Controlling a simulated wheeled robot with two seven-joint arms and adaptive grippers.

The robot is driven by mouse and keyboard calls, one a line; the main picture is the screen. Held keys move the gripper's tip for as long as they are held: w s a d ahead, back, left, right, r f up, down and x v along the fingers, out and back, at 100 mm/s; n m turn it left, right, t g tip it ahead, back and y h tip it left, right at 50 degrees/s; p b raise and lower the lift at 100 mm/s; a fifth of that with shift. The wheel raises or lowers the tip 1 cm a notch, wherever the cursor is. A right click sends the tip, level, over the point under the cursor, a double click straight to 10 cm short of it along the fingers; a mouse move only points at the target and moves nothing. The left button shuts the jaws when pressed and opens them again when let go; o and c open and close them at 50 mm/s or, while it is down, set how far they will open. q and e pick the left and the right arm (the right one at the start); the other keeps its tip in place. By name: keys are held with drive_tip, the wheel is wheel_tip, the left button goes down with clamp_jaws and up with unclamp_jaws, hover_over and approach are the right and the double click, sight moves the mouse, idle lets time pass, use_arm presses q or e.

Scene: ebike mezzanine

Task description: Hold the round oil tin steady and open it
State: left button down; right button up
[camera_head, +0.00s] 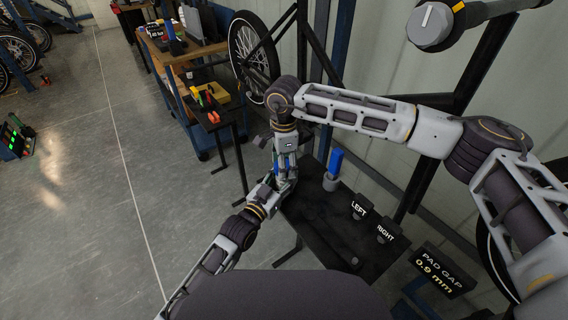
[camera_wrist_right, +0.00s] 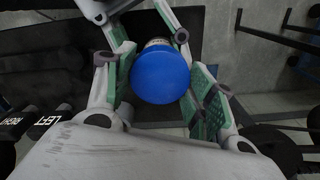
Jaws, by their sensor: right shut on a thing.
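The round oil tin shows its round blue lid (camera_wrist_right: 160,74) in the right wrist view, with a small pale part of the body behind it. My right gripper (camera_wrist_right: 160,88) has a green-padded finger on each side of the lid and is shut on it. In the head view, my right gripper (camera_head: 286,163) points down from above. My left gripper (camera_head: 279,183) comes in from the lower left and meets it at the tin. Grey fingers of my left gripper (camera_wrist_right: 142,14) reach in from the top of the wrist view beside the tin. Their contact with it is hidden.
A dark worktable (camera_head: 318,222) lies below and right of the grippers. On it stand a blue and grey item (camera_head: 333,168) and LEFT (camera_head: 358,209) and RIGHT (camera_head: 384,235) labels. A PAD GAP sign (camera_head: 440,271) reads 0.9 mm. Open floor (camera_head: 100,190) lies left.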

drive_tip(key=n, duration=0.5)
drive_tip(key=shift+n, duration=0.3)
drive_tip(key=n, duration=0.5)
drive_tip(key=shift+n, duration=0.4)
drive_tip(key=shift+r, duration=1.25)
idle(0.6)
drive_tip(key=shift+r, duration=1.9)
use_arm(q)
drive_tip(key=c, duration=0.7)
unclamp_jaws()
drive_tip(key=shift+s, duration=0.1)
